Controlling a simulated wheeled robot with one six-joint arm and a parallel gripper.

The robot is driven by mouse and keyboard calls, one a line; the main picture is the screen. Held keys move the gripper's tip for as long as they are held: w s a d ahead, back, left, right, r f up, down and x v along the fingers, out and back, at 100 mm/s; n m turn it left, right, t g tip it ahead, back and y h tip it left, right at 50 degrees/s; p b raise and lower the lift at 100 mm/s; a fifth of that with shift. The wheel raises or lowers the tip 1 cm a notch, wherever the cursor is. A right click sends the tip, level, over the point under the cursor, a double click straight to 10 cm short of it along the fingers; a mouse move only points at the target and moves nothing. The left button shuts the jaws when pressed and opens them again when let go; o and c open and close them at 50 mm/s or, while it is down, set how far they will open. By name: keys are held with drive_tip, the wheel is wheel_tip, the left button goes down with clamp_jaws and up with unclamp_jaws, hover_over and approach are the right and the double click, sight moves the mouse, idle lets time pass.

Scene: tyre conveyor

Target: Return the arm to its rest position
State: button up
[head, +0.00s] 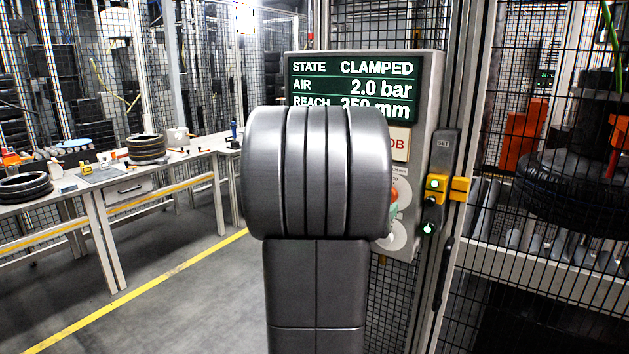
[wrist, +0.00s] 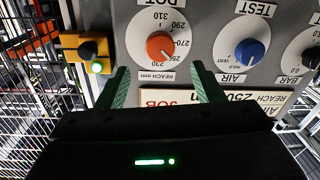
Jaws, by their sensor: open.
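My arm stands upright in the middle of the head view and hides most of the control panel (head: 435,75) and nearly all of my gripper. In the wrist view, my gripper (wrist: 160,70) has its two green fingers apart and nothing between them. They point at the panel, just short of the orange REACH knob (wrist: 160,46). The knob's orange edge also shows beside my arm in the head view (head: 394,195). The blue AIR knob (wrist: 249,52) is to the right of the fingers. The display (head: 352,84) reads CLAMPED and 2.0 bar; its reach line is partly covered.
A yellow switch box (head: 436,184) with a green light is on the post right of the panel. Mesh fencing encloses a tyre (head: 566,190) on rollers at right. A workbench (head: 150,178) with tyres stands at left. Open floor (head: 190,290) lies between.

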drive_tip(key=v, duration=0.5)
drive_tip(key=shift+s+a, duration=0.15)
drive_tip(key=shift+s, duration=0.15)
